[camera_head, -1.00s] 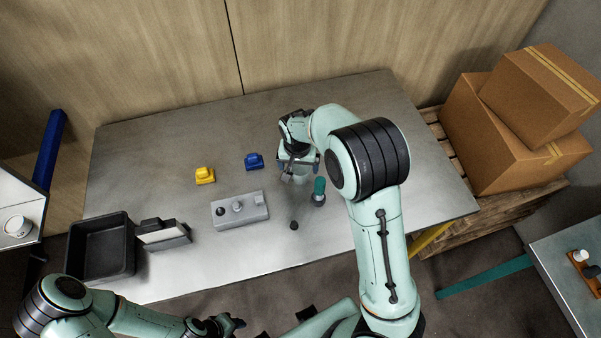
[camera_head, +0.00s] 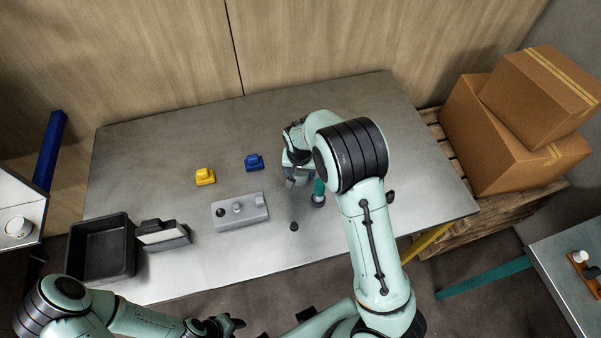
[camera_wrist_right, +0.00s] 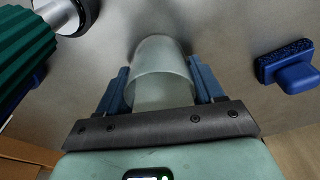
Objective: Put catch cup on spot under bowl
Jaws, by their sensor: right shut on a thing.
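The catch cup is a pale, translucent cup (camera_wrist_right: 160,88), seen large in the right wrist view between two blue fingers. My right gripper (camera_wrist_right: 158,74) is shut on it. In the head view my right gripper (camera_head: 298,176) is over the table's middle right, and my own arm hides most of the cup. I cannot tell whether the cup touches the table. I cannot make out a bowl or a marked spot under one. My left gripper (camera_head: 232,323) is at the bottom edge, away from the table; its jaws are too small to read.
A teal-handled tool (camera_head: 319,192) stands close beside my right gripper. A black tray (camera_head: 128,246) is at left. The back left is clear.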

